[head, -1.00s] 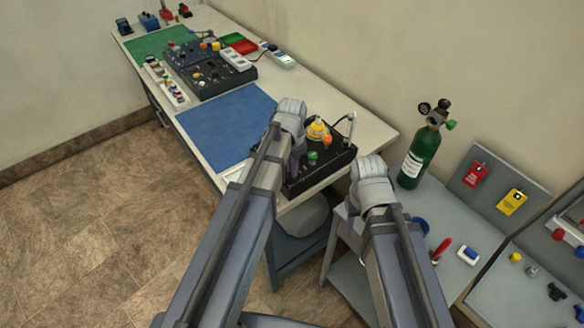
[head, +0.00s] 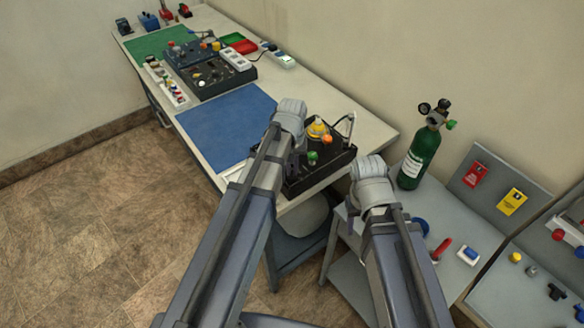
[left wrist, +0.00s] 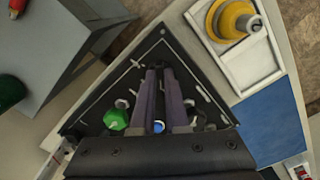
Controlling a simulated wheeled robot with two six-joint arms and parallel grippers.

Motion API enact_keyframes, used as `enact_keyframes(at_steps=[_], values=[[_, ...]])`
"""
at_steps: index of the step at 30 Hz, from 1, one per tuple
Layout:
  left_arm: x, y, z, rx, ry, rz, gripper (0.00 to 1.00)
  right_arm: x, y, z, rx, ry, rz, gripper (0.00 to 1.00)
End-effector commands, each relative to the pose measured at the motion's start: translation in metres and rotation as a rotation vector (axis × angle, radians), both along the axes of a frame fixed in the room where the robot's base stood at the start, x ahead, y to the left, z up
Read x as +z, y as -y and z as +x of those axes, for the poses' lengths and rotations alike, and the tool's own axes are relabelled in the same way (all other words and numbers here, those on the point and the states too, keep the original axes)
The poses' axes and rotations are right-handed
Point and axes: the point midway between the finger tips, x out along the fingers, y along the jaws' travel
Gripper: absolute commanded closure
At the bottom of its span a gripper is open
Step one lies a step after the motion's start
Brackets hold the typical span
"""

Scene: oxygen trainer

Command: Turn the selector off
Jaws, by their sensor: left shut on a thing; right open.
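A black angled panel (left wrist: 110,98) with several knobs fills the middle of the left wrist view; it also shows on the bench in the head view (head: 337,167). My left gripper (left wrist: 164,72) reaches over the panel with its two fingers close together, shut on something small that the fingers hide. A green knob (left wrist: 116,119) stands to the left of the fingers, and a blue knob (left wrist: 158,127) shows between them. I cannot tell which control is the selector or its setting. In the head view my right arm ends above the grey side table; its fingers are hidden.
A yellow-topped item (left wrist: 234,20) sits in a white tray (left wrist: 258,64) beside the panel. A blue mat (head: 225,125) lies on the bench. A green cylinder (head: 418,158) stands on the grey side table (head: 400,200), near red and yellow tags.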

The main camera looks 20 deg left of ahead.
Motion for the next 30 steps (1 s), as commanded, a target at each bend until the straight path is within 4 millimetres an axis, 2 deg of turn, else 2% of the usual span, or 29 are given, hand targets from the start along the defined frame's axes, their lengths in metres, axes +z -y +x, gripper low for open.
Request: enact_keyframes(at_steps=[9, 26, 27, 30], values=[[-0.0001, 0.0000, -0.0001, 0.109, 0.000, 0.000, 1.00, -0.0001, 0.0000, 0.0000, 0.000, 0.000, 0.000, 0.50], [-0.0001, 0.0000, -0.0001, 0.131, 0.000, 0.000, 1.00, -0.0001, 0.0000, 0.0000, 0.000, 0.000, 0.000, 0.50], [-0.0001, 0.0000, -0.0001, 0.131, 0.000, 0.000, 0.84, -0.0001, 0.0000, 0.0000, 0.000, 0.000, 0.000, 0.50], [-0.0001, 0.0000, -0.0001, 0.130, 0.000, 0.000, 0.72, -0.0001, 0.0000, 0.0000, 0.000, 0.000, 0.000, 0.50]])
